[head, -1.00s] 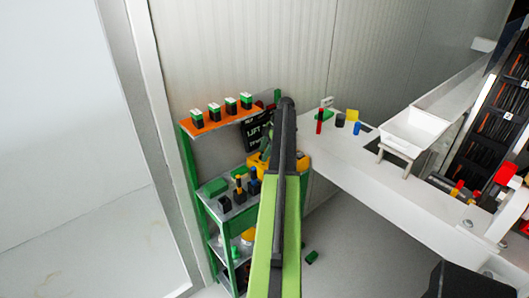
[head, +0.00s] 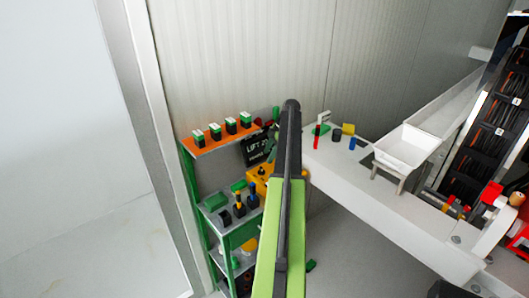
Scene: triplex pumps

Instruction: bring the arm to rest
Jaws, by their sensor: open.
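My arm (head: 280,225) reaches up the middle of the head view, with a light green link and a dark grey link that ends in a rounded top. My gripper is not visible; the arm's far end and whatever lies behind it are hidden. The arm's dark top overlaps the view of the gap between the green shelf rack (head: 187,165) and the white bench (head: 345,185). I cannot tell whether anything touches it.
The rack holds several green-topped blocks (head: 231,125), a dark sign (head: 257,149) and a yellow item (head: 258,176). The bench carries a red cylinder (head: 316,135), a blue cylinder (head: 352,144) and a white tray (head: 405,147). Open floor (head: 335,262) shows right of the arm.

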